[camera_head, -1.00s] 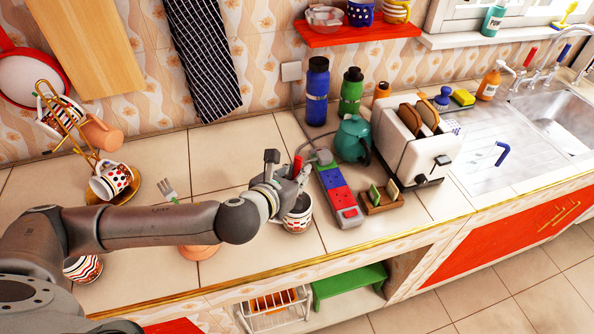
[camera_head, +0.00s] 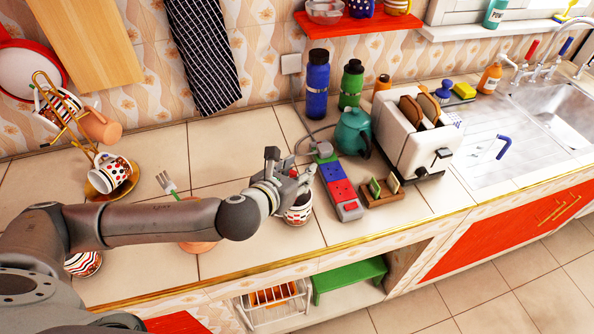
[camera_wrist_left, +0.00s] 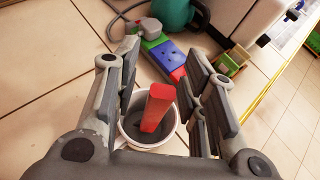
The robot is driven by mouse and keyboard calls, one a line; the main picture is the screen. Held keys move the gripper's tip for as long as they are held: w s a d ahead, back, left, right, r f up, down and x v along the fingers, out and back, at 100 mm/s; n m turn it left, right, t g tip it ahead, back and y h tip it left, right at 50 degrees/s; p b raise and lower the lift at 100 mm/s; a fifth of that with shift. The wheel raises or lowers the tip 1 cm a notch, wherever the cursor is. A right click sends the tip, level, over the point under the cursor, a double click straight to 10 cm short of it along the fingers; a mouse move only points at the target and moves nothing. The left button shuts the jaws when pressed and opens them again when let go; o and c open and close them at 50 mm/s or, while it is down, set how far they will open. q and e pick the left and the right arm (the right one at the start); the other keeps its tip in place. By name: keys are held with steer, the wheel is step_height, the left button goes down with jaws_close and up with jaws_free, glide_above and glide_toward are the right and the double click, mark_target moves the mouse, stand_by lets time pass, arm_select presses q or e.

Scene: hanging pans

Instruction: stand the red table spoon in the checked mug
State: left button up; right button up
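The patterned mug (camera_head: 299,212) stands on the tiled counter, its upper part hidden by my left gripper in the head view. Its print is too small to confirm as checked. In the left wrist view the mug (camera_wrist_left: 150,137) shows a white rim and grey inside. The red spoon handle (camera_wrist_left: 158,108) sticks up from inside the mug, leaning slightly; the spoon's lower end is hidden. My left gripper (camera_head: 300,178) is above the mug. In the wrist view its fingers (camera_wrist_left: 165,95) are apart on either side of the handle, with gaps visible. My right gripper is not in view.
A power strip (camera_head: 340,188) lies just right of the mug, with a small toast rack (camera_head: 382,192), teal teapot (camera_head: 353,132) and toaster (camera_head: 405,140) beyond. A fork (camera_head: 167,184) stands left, above a peach cup (camera_head: 198,246). A mug tree (camera_head: 70,120) stands far left.

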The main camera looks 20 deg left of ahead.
arm_select(q)
steer(key=shift+s, duration=0.1)
steer(key=shift+v, duration=3.7)
